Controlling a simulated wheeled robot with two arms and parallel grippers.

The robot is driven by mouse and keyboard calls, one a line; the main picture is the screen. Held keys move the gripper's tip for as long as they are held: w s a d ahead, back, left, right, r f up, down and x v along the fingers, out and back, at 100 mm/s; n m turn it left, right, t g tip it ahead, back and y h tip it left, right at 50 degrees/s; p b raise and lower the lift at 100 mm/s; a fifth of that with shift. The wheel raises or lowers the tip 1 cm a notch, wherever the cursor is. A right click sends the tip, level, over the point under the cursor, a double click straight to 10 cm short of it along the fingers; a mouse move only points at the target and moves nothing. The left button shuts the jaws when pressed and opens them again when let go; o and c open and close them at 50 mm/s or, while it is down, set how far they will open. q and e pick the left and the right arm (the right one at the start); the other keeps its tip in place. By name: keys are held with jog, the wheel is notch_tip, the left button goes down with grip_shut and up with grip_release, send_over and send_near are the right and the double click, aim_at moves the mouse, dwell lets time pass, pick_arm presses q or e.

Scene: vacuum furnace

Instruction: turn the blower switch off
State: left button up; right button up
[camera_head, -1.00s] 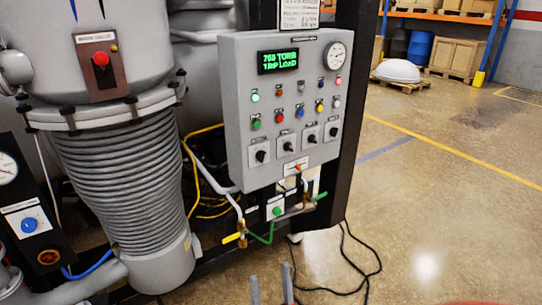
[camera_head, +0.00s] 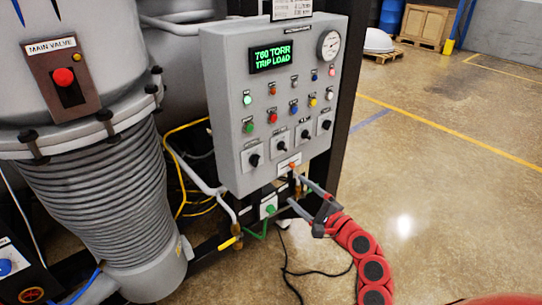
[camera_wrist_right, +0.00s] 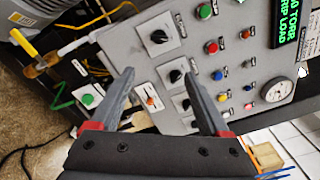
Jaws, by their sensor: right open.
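The grey control panel (camera_head: 230,120) carries a row of black rotary switches along its lower edge. These are the first (camera_head: 254,159), second (camera_head: 281,147), third (camera_head: 305,134) and fourth (camera_head: 326,125) from the left. Their labels are too small to read, so I cannot tell which is the blower switch. My right gripper (camera_head: 296,190) is open and empty, below the panel's lower right part. In the right wrist view its spread fingers (camera_wrist_right: 158,75) point at the panel, with one black switch (camera_wrist_right: 176,76) by the right fingertip and another (camera_wrist_right: 160,37) beyond. My left gripper is out of view.
A green button box (camera_head: 270,209), pipes and a yellow-handled valve (camera_head: 229,243) are below. A ribbed column (camera_head: 95,190) stands left.

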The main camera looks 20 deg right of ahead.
jog(key=y+p, duration=0.1)
jog(key=p, duration=0.3)
send_near(258, 163)
jog(key=x, duration=0.8)
jog(key=shift+a+r, duration=0.1)
jog(key=shift+r, duration=0.15)
jog(key=shift+w+a+f, duration=0.1)
jog(key=shift+w, duration=0.4)
grip_shut()
